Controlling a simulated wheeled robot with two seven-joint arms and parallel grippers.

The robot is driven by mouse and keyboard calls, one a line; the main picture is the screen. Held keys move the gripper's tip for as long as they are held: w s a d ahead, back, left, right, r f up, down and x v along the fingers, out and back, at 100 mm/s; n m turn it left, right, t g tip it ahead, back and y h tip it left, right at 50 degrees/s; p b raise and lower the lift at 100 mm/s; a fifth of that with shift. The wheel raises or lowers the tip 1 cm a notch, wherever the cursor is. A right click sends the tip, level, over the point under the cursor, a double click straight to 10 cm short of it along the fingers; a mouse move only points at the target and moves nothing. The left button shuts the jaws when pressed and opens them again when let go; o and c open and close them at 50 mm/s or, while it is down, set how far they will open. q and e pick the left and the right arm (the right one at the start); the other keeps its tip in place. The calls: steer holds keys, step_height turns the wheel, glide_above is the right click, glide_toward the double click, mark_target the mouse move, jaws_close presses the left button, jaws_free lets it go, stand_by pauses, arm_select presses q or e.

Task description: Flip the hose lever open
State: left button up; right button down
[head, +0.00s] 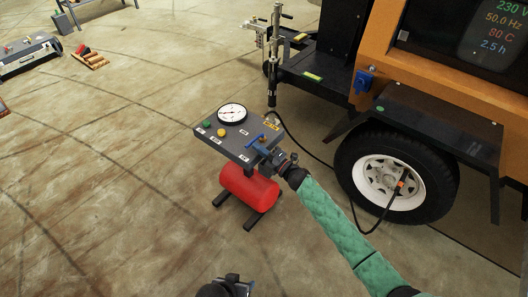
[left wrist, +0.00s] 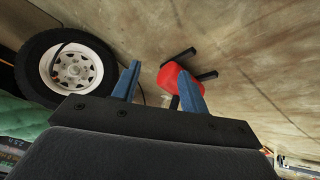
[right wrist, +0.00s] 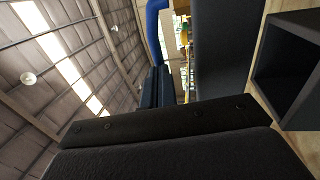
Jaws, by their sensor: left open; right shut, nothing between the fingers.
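The blue hose lever (head: 254,139) sits on the right front part of the grey control panel (head: 214,143). In the right wrist view it is a curved blue bar (right wrist: 154,22) just beyond my fingertips. My right gripper (head: 273,158) is shut and empty at the panel's front right edge, close to the lever; I cannot tell if they touch. Its closed fingers show in the right wrist view (right wrist: 157,86). My left gripper (head: 238,280) is low in the head view, away from the panel. Its fingers are apart and empty in the left wrist view (left wrist: 160,85).
The panel carries a round gauge (head: 232,114), a green knob (head: 206,123) and a yellow knob (head: 221,132). A red tank (head: 248,188) stands below it. An orange trailer with a wheel (head: 393,178) is to the right.

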mark_target(250, 145)
arm_select(q)
steer(key=shift+r, duration=0.1)
arm_select(e)
steer(key=shift+a, duration=0.1)
steer(key=shift+a+m+t+h, duration=0.2)
steer(key=shift+m+t+h, duration=0.1)
steer(key=shift+t, duration=0.1)
steer(key=a+m+t+h+b, duration=0.1)
steer(key=w+a+m+t+h+b, duration=0.1)
steer(key=h, duration=0.1)
steer(key=shift+w+m+t, duration=0.15)
steer(key=shift+m+t, duration=0.15)
steer(key=shift+t, duration=0.1)
steer(key=shift+a, duration=0.15)
arm_select(q)
step_height(250, 145, down, 9)
steer(key=t, duration=0.1)
steer(key=shift+d, duration=0.15)
